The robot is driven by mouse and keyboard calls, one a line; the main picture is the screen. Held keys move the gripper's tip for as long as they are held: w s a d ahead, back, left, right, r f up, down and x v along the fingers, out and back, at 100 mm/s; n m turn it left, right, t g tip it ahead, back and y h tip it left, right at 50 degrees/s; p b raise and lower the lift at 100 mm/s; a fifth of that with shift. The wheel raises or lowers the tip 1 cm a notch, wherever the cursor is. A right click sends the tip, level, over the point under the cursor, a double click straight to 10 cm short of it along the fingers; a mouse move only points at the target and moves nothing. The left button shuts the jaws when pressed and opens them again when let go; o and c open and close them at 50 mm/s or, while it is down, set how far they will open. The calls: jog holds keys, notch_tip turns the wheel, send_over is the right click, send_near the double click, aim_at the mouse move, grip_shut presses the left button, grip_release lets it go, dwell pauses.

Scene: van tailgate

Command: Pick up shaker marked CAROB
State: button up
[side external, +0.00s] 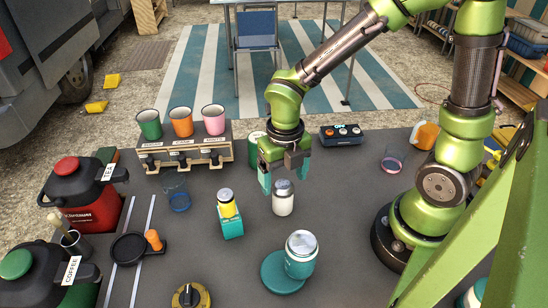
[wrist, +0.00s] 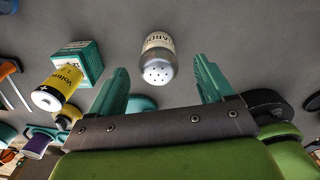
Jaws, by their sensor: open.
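The shaker (side external: 283,204) is a small white jar with a grey domed lid, upright on the grey tabletop. In the wrist view the shaker (wrist: 158,62) shows its holed lid and a pale label; the lettering is partly turned away, and I cannot read it fully. My gripper (side external: 285,174) points down just above and behind the shaker, its teal fingers apart and empty. In the wrist view the gripper (wrist: 161,70) has a finger to either side of the shaker in the picture, with clear gaps and no contact visible.
A cup rack (side external: 184,158) and black button box (side external: 341,135) are behind. Tabletop right of the shaker is clear.

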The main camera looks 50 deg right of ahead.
aim_at(283, 198)
notch_tip(283, 198, down, 7)
jog(key=shift+a+f, duration=0.1)
jog(key=shift+f, duration=0.1)
dwell(0.3)
jog(key=shift+c, duration=0.3)
